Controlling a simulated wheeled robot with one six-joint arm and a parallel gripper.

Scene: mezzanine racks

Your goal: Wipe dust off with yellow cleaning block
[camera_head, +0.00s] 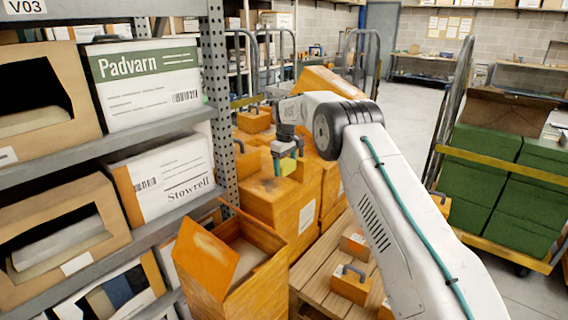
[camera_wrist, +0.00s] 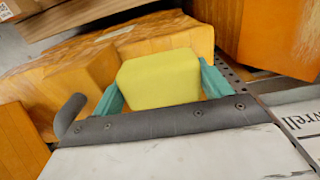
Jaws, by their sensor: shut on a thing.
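My gripper (camera_head: 287,156) is shut on the yellow cleaning block (camera_head: 288,168), which shows only in small part in the head view. In the wrist view the block (camera_wrist: 158,80) sits between the teal fingers of my gripper (camera_wrist: 162,84). The block is above or near the top of an orange box (camera_head: 285,215) in the head view; I cannot tell whether it touches. A dark, dusty-looking smudge (camera_head: 270,184) lies on that box top, left of and below the block. Orange box surfaces (camera_wrist: 75,70) also show beyond the block in the wrist view.
A metal rack post (camera_head: 219,100) and shelves with cartons stand close at the left. An open orange box (camera_head: 232,270) is in front. A wooden pallet (camera_head: 325,270) holds small handled boxes. A cart with green boxes (camera_head: 510,175) stands at right. Open floor lies behind.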

